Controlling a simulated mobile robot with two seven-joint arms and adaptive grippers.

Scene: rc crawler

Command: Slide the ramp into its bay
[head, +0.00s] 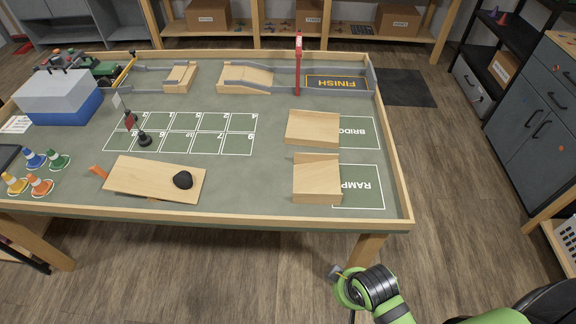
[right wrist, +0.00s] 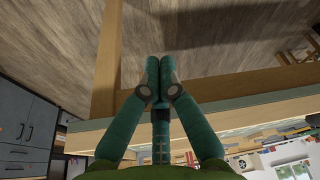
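A light wooden ramp-like block (head: 316,182) lies on the green table in the head view, at the left of the white-outlined bay marked RAMP (head: 366,190). Its right part overlaps the bay's left edge, and most of the bay's marked area is bare. My right gripper (head: 336,272) is in front of the table's near edge, apart from the block. The right wrist view shows its two green fingers (right wrist: 158,72) together at the tips, with nothing seen between them. My left gripper is in no view.
A similar wooden block (head: 312,128) lies beside the BRIDGE bay (head: 360,132). A wooden board (head: 150,180) with a black lump (head: 182,180) is to the left. A raised wooden rim (head: 230,213) borders the table. Cones (head: 40,186) stand far left.

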